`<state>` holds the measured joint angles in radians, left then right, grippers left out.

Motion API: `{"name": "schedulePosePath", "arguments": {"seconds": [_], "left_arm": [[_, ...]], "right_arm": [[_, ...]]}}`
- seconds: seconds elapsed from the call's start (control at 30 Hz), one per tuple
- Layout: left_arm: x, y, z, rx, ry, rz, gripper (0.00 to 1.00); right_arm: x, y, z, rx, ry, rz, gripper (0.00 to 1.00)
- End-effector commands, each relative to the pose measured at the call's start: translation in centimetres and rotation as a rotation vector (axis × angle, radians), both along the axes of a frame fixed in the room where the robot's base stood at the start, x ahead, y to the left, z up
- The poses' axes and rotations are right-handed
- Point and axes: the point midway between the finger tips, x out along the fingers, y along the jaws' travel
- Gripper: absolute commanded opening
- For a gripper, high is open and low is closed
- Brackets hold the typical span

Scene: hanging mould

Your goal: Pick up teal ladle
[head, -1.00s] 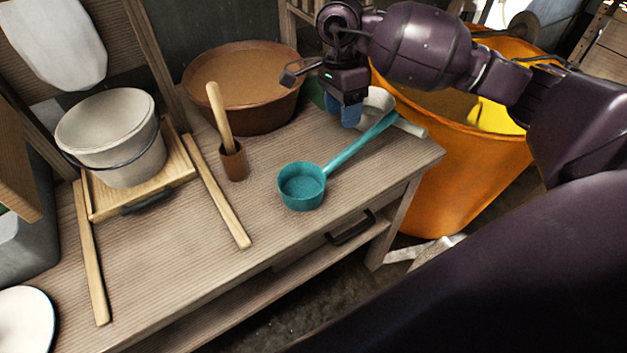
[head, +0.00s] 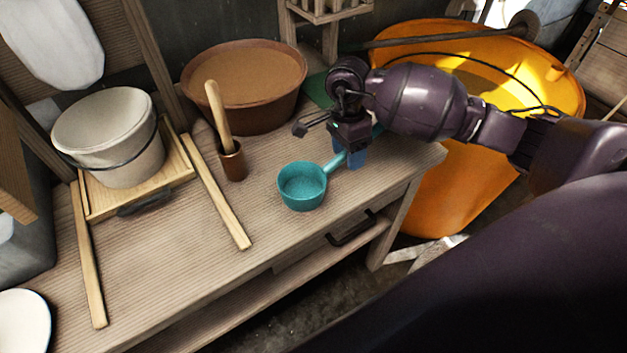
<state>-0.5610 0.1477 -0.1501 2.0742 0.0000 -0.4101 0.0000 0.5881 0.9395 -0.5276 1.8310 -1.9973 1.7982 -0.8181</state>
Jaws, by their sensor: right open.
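The teal ladle (head: 302,187) lies on the wooden table (head: 255,225), its round cup towards the front edge and its handle running up and right. My right gripper (head: 355,160) points down at the handle, its blue fingertips beside or around it; I cannot tell which. The gripper is open. The gripper and arm hide most of the handle beyond the part near the cup. My left gripper is not in view.
A brown basin (head: 245,85) stands behind, with a brown cup (head: 232,160) holding a wooden stick in front of it. A white bucket (head: 112,140) sits on a wooden tray at left. An orange tub (head: 445,195) stands right of the table.

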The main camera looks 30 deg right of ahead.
Motion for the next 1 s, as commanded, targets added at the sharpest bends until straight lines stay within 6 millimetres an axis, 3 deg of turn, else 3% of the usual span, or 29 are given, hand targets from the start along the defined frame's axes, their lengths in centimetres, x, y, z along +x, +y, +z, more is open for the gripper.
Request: {"name": "schedulePosePath", "arguments": {"seconds": [0.23, 0.57, 0.87, 1.0], "left_arm": [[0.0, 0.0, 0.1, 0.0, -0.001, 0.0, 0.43], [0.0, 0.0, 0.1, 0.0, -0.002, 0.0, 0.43], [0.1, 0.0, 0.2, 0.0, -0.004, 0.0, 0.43], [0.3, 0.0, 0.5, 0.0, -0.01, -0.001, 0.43]], "right_arm": [[0.0, 0.0, 0.0, 0.0, -0.002, 0.0, 0.5], [0.0, 0.0, 0.0, 0.0, -0.002, 0.0, 0.0], [0.1, 0.0, 0.3, 0.0, -0.003, 0.0, 0.0], [0.1, 0.0, 1.6, 0.0, -0.007, 0.001, 0.0]]}}
